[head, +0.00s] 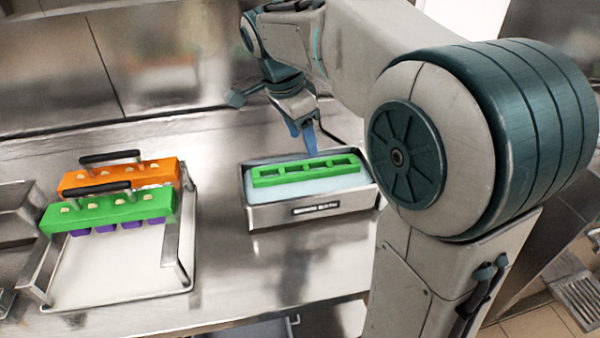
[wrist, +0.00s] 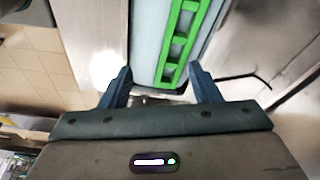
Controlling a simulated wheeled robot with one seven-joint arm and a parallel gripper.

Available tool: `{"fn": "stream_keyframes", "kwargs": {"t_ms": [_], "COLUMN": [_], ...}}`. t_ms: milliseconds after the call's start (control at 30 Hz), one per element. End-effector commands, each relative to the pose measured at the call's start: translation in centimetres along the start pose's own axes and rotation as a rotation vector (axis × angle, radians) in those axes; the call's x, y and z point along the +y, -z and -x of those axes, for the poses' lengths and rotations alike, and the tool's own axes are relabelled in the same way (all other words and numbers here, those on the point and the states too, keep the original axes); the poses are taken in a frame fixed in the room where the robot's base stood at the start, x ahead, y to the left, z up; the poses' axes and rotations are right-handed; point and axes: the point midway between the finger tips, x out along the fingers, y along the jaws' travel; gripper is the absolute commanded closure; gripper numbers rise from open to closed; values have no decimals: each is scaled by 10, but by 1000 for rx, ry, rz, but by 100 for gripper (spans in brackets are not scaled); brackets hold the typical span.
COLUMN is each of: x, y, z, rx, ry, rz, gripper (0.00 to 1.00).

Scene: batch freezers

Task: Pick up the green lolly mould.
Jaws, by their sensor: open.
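A long green mould (head: 104,211) with a black handle, pale stick tops and purple cups below sits at the left, on a metal rack. A second green piece (head: 307,170), a slotted bar without a handle, lies in the pale contents of a metal bath (head: 318,212) at the centre. My gripper (head: 304,142) is above the back of this bath, fingers pointing down. In the wrist view my gripper (wrist: 158,82) is open and empty, with the green slotted bar (wrist: 181,45) ahead, between the finger lines. I cannot tell the exact gap to it.
An orange mould (head: 118,178) with a black handle stands behind the left green one on the metal rack (head: 172,286). The steel counter (head: 228,255) is bare between rack and bath. A steel wall (head: 160,60) rises behind.

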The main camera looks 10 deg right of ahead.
Motion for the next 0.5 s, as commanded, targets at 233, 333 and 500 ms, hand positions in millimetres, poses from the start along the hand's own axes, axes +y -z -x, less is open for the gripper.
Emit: {"fn": "stream_keyframes", "kwargs": {"t_ms": [233,333,500], "x": [-30,-33,-31], "y": [-2,-1,0], "z": [-5,-9,-37], "rx": [43,50,51], "ry": [-39,-45,-49], "rz": [-229,-261,-269], "gripper": [44,44,44]}}
